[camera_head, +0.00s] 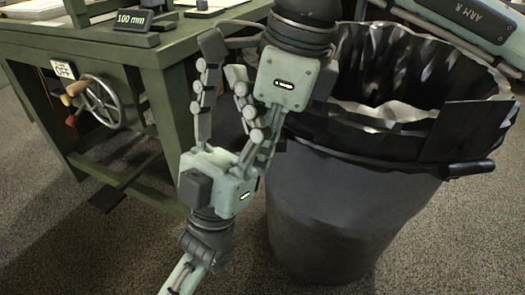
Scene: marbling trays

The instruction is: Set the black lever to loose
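I cannot clearly make out a black lever in this view. A handwheel (101,102) with small coloured knobs is on the side of the green bench (165,115), with a small white sign (63,69) above it. My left gripper (224,62) points up in the middle of the view, in front of the bench's right end. Its fingers are apart and nothing shows between them. My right gripper (264,142) comes down from above, right beside it. Its fingers overlap the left gripper in the picture, so their opening and any contact cannot be told.
A large grey bin (350,215) with a black liner (375,65) stands close on the right, partly behind my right gripper. A display reading 100 mm (133,20) stands on the bench top. Carpet floor (75,235) is clear at the lower left.

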